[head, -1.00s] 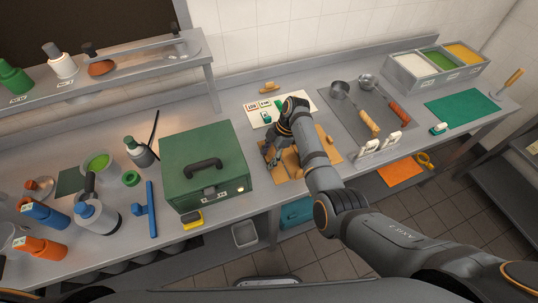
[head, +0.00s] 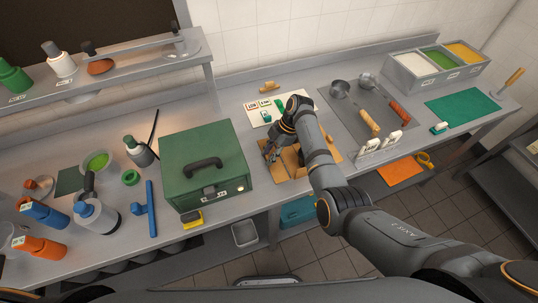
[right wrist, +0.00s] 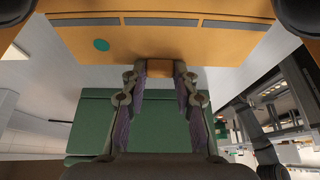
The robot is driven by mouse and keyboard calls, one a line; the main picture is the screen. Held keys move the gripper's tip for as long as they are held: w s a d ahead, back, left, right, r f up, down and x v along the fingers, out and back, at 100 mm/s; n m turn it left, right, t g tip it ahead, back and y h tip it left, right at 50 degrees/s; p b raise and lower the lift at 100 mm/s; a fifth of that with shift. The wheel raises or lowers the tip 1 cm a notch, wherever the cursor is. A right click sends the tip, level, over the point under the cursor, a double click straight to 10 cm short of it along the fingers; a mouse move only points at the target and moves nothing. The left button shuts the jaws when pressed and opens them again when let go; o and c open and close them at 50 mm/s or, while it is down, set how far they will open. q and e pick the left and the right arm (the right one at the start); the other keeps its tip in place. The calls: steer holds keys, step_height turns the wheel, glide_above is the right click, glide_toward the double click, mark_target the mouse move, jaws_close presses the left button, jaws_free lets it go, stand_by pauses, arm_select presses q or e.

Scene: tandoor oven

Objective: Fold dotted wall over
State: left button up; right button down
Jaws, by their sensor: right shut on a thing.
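The tan cardboard piece (head: 296,173) lies on the counter to the right of the green box. In the right wrist view its dotted wall (right wrist: 215,48) spans the top, with a teal dot (right wrist: 101,45) left of centre and grey strips along its edge. My right gripper (right wrist: 167,80) is shut on a small tab (right wrist: 160,68) at the edge of this wall. In the head view my right gripper (head: 271,153) is over the cardboard's left part, and my arm hides some of it. My left gripper is not in view.
The green box (head: 205,165) with a black handle stands close to the left of the cardboard. A white board (head: 262,119) with small items lies behind it. A grey mat with ladles (head: 362,112) and a white rack (head: 378,150) are to the right.

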mark_target(267, 157)
steer(key=shift+w+d+r+y+b, duration=0.1)
steer(key=shift+d+y+b, duration=0.25)
steer(key=shift+y+b, duration=0.05)
steer(key=y+b, duration=0.1)
steer(key=b, duration=0.1)
steer(key=d+g+y+b, duration=0.1)
steer(key=y+b, duration=0.1)
steer(key=d+r+y+b, duration=0.1)
steer(key=b, duration=0.1)
steer(key=shift+w+r+g+b, duration=0.1)
steer(key=shift+w+g+b, duration=0.25)
steer(key=shift+g, duration=0.05)
steer(key=shift+d+r+y+b, duration=0.1)
steer(key=shift+r+y+b, duration=0.2)
steer(key=shift+y+b, duration=0.3)
steer(key=c, duration=1)
jaws_free()
steer(key=v, duration=1.2)
